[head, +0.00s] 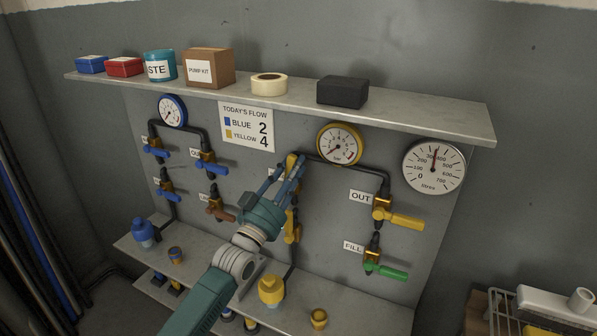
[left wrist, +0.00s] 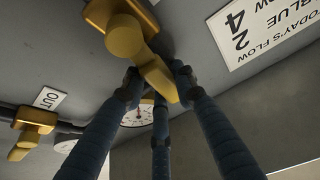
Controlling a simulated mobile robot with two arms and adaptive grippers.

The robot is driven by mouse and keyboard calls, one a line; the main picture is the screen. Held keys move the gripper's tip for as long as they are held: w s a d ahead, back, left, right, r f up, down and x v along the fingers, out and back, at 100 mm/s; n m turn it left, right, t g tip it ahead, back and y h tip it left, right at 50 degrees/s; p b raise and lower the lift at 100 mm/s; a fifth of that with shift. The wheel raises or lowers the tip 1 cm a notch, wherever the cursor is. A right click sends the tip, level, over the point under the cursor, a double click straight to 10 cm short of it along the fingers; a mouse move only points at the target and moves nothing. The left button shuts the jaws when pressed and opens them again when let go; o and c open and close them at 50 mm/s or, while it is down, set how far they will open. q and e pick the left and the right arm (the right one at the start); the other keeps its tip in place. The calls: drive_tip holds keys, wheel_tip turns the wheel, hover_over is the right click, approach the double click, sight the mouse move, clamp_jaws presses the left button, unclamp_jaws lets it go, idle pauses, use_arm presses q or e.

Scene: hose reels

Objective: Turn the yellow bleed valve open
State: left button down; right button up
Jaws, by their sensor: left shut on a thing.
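My left gripper (head: 287,172) reaches up to the panel, its blue fingers closed around a yellow valve handle (left wrist: 158,78). In the left wrist view the handle runs slanted from its brass body (left wrist: 124,35) to between the fingertips (left wrist: 155,80). In the head view this yellow valve (head: 291,162) is left of the yellow-rimmed gauge (head: 340,144), partly covered by the fingers. Another yellow valve (head: 292,228) shows below, behind the gripper. The labels beside these two are mostly hidden, so I cannot tell which is the bleed valve. My right gripper is not in view.
A yellow OUT valve (head: 401,217) and a green FILL valve (head: 385,269) are to the right. Several blue-handled valves (head: 212,166) and a brown-handled one (head: 219,211) are left. A shelf (head: 430,112) overhangs the panel. A lower ledge (head: 355,305) holds yellow fittings.

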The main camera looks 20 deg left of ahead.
use_arm(q)
drive_tip(key=shift+a+n+y, duration=0.25)
drive_tip(key=shift+n+y, duration=0.15)
drive_tip(key=shift+n, duration=0.3)
drive_tip(key=shift+a+n+y, duration=0.25)
drive_tip(key=shift+n+y, duration=0.15)
drive_tip(key=shift+n, duration=0.3)
drive_tip(key=c, duration=1.3)
unclamp_jaws()
drive_tip(key=shift+a, duration=0.1)
drive_tip(key=shift+c, duration=0.2)
drive_tip(key=v, duration=1.2)
drive_tip(key=shift+w+f, duration=0.1)
drive_tip(key=shift+f, duration=0.1)
